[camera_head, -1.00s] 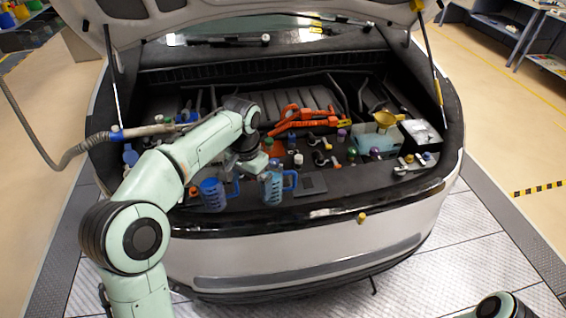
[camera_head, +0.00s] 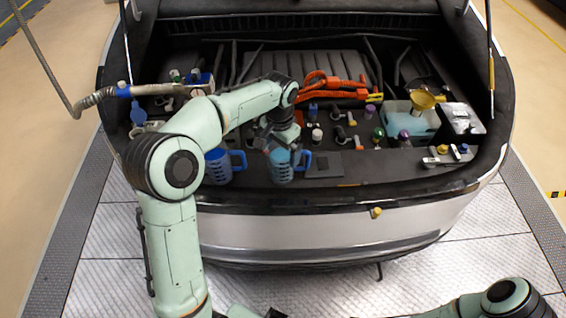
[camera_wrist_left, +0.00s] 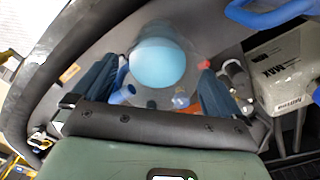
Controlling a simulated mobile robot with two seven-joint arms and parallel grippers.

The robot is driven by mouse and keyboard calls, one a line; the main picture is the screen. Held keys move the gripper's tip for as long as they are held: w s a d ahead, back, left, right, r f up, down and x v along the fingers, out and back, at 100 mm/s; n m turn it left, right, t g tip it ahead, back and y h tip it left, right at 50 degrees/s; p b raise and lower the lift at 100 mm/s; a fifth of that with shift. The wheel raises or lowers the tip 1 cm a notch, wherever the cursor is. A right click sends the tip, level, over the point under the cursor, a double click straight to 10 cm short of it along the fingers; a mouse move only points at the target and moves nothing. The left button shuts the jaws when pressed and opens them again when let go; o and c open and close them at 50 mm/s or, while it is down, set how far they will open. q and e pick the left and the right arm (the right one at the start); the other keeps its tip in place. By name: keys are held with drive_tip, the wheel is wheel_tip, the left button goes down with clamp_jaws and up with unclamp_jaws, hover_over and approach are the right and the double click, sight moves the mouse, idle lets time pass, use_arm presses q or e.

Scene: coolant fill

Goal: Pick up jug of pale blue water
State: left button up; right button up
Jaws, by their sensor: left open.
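A clear jug with a blue handle and pale blue water (camera_head: 281,168) stands at the front edge of the car's open bay. It shows from above in the left wrist view (camera_wrist_left: 157,63) as a round pale blue surface. My left gripper (camera_head: 280,143) is over this jug, fingers pointing down. In the wrist view its two dark fingers (camera_wrist_left: 155,85) are spread to either side of the jug's round top, with nothing gripped; whether they touch it I cannot tell. A second, darker blue jug (camera_head: 217,168) stands just to the left. My right gripper is out of view.
An orange cable bundle (camera_head: 325,90) lies behind the jugs. Small caps and bottles stand to the right, with a tub of pale blue liquid (camera_head: 411,122) holding a yellow funnel (camera_head: 426,100). A hose (camera_head: 95,100) hangs at the left. A flat dark pad (camera_head: 324,165) lies right of the jug.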

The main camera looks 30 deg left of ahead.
use_arm(q)
drive_tip(key=f, duration=0.5)
drive_tip(key=shift+w+d+f, duration=0.15)
drive_tip(key=shift+w+d, duration=0.05)
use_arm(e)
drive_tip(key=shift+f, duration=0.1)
use_arm(q)
drive_tip(key=c, duration=1.2)
wheel_tip(320, 180, up, 20)
drive_tip(key=p, duration=0.3)
drive_tip(key=shift+c, duration=0.2)
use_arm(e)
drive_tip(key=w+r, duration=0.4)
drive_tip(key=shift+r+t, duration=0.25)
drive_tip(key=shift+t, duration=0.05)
